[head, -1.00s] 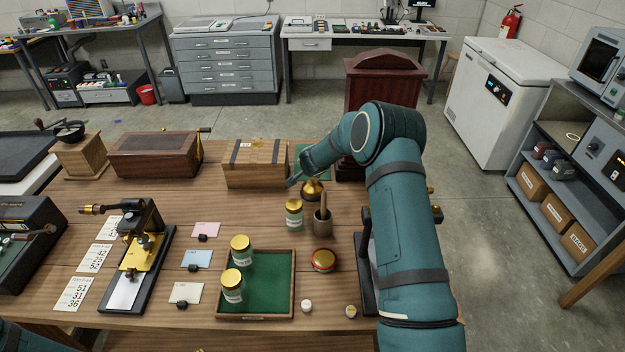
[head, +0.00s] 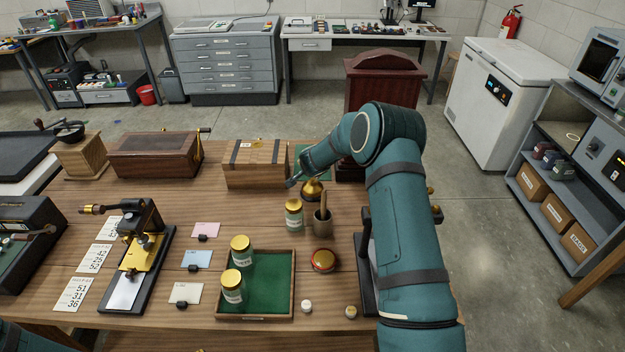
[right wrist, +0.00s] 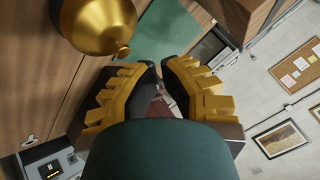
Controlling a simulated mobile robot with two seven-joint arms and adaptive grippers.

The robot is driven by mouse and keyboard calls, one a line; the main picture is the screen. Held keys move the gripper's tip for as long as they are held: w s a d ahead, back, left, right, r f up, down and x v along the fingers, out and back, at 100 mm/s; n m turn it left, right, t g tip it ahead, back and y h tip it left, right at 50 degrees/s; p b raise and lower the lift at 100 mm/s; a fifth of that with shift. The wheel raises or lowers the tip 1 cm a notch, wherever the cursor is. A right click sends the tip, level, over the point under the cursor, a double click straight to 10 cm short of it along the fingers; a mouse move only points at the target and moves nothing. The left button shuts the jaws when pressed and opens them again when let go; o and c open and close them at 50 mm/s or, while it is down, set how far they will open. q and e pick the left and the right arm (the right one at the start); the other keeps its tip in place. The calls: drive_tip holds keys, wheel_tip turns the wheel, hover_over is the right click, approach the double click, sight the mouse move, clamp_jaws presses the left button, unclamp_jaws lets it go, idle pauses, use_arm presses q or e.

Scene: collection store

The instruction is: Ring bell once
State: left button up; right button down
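The brass bell (head: 312,190) stands on the wooden table behind the jars, partly hidden by my right wrist. In the right wrist view its rounded gold body (right wrist: 98,24) and small knob are at the upper left. My right gripper (right wrist: 160,66) has its gold-padded fingertips almost together with nothing between them. It is beside the bell, with a visible gap to the knob in that view. In the head view the right gripper (head: 291,183) is small and dark, just left of the bell. My left gripper is out of view.
A labelled jar (head: 294,214) and a mortar with pestle (head: 322,226) stand in front of the bell. A strapped wooden box (head: 256,166) is behind to the left. A green-lined tray (head: 270,285) holds two jars. A red-brown cabinet (head: 382,85) stands behind.

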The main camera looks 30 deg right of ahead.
drive_tip(key=shift+f, duration=0.45)
drive_tip(key=shift+f+b, duration=0.45)
drive_tip(key=shift+b, duration=0.1)
idle(0.5)
drive_tip(key=shift+r, duration=0.15)
drive_tip(key=shift+r+p, duration=0.8)
drive_tip(key=shift+p, duration=0.2)
wheel_tip(320, 180, up, 5)
drive_tip(key=p, duration=0.5)
idle(0.8)
